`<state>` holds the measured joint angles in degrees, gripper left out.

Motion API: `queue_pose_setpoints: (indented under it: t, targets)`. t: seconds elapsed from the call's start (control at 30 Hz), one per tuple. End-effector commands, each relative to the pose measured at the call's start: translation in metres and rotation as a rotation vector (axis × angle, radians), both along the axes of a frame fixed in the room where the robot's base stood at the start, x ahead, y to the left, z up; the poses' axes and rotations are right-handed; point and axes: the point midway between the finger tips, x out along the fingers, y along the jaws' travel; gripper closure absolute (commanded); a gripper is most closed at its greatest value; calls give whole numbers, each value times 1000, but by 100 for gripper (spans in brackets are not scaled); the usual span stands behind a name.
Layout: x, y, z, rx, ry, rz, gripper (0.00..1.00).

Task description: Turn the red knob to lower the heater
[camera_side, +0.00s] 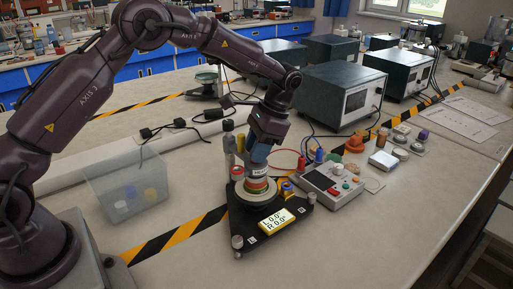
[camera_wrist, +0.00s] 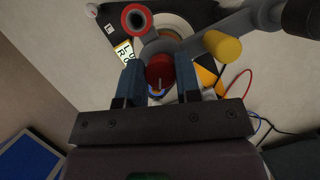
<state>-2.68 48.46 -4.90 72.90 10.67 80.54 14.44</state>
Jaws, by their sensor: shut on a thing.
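The red knob (camera_wrist: 160,68) has a pale line on its face and sits between the two fingers of my gripper (camera_wrist: 160,82) in the wrist view. My gripper is shut on it, one finger on each side. In the side view my gripper (camera_side: 260,154) points down at the top of a round stack with coloured rings (camera_side: 260,187). The knob itself is hidden there by the fingers. The stack stands on a black three-cornered base (camera_side: 285,232). A yellow-framed display (camera_side: 276,221) on the base reads L 0.0° and R 0.0°. I cannot make out the heater.
A red-rimmed round part (camera_wrist: 137,18) and a yellow cylinder (camera_wrist: 222,46) lie close beyond my fingers. A control box (camera_side: 332,186) with coloured buttons stands right of the base. A clear bin (camera_side: 105,185) stands left. Cables run behind. The bench front is clear.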

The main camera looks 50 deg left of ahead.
Motion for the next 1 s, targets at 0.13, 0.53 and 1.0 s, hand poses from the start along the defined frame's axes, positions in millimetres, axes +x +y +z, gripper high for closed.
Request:
queue_pose_setpoints:
  t: [0.13, 0.53, 1.0]
  targets:
    - [1, 1, 1, 1, -7, -5, 92]
    - [1, 0, 1, 1, -4, -3, 43]
    - [13, -4, 30, 1, -7, -3, 43]
